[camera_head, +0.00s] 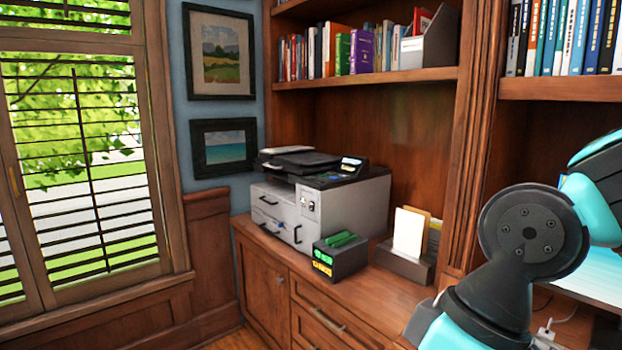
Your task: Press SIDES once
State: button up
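A grey and black printer (345,208) stands on the wood counter under the bookshelf. Its front has a small light control panel (308,204) with a dark round knob or button on it. A small lit display (350,163) sits on top near the right side. The label SIDES cannot be read at this size, so I cannot tell which control bears it. My turquoise and black arm shows at the right, apart from the printer. My gripper is not in view.
A black box with green and yellow lit marks (340,256) stands in front of the printer's right side. A paper holder (406,262) with white and tan sheets is to its right. The wood counter (385,302) is bare at the front. A shuttered window (85,170) is at left.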

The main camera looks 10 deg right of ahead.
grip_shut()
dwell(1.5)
